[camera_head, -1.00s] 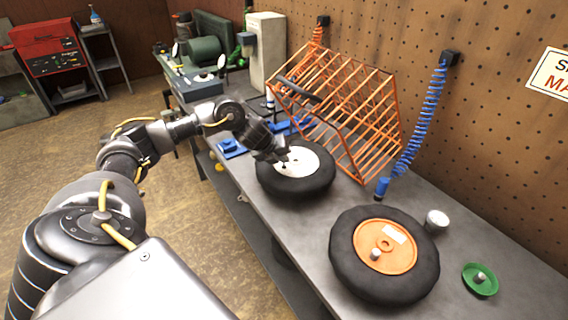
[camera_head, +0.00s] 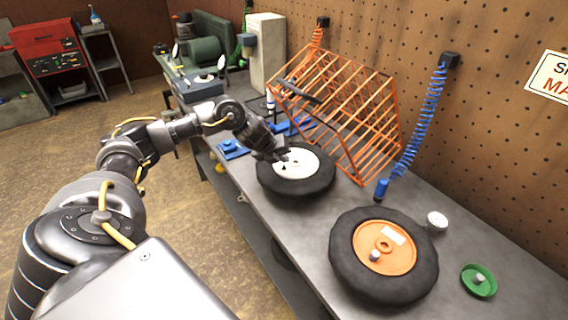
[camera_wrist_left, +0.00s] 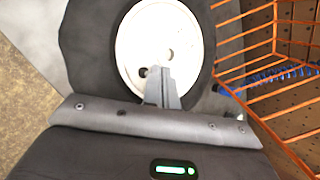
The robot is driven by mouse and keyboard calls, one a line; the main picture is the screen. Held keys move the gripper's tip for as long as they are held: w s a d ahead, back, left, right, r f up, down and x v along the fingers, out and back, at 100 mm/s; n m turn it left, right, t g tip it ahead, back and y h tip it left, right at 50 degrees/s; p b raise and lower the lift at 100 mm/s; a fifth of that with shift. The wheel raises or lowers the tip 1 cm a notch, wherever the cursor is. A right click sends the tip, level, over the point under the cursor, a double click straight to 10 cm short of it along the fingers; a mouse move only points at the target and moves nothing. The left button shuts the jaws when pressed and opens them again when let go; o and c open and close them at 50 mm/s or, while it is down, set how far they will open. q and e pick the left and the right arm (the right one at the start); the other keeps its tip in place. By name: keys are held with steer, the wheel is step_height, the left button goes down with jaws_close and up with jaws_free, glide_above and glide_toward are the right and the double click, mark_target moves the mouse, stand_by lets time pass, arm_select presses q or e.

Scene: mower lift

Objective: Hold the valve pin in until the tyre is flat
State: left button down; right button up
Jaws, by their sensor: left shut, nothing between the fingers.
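The tyre with the white hub (camera_head: 318,180) lies flat on the bench, below the tip of my left arm. My left gripper (camera_head: 283,159) is shut with nothing between its fingers, over the left part of the white hub (camera_head: 305,163). In the left wrist view, the shut fingers (camera_wrist_left: 159,72) point at a small dark valve (camera_wrist_left: 143,72) on the hub and sit just beside it. Whether they touch the valve pin cannot be told; the pin itself is not clear. The tyre looks rounded. My right gripper is not in view.
A second tyre with an orange hub (camera_head: 349,266) lies nearer on the bench (camera_head: 465,232). An orange wire cage (camera_head: 392,135) stands behind the white-hubbed tyre. A blue coiled hose (camera_head: 430,110), a round gauge (camera_head: 437,220) and a green dish (camera_head: 478,291) are at the right.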

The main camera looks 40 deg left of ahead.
mark_target(283, 170)
arm_select(q)
steer(key=shift+r, duration=0.4)
step_height(283, 170, up, 5)
steer(key=p, duration=0.4)
steer(key=shift+p, duration=0.35)
stand_by(0.8)
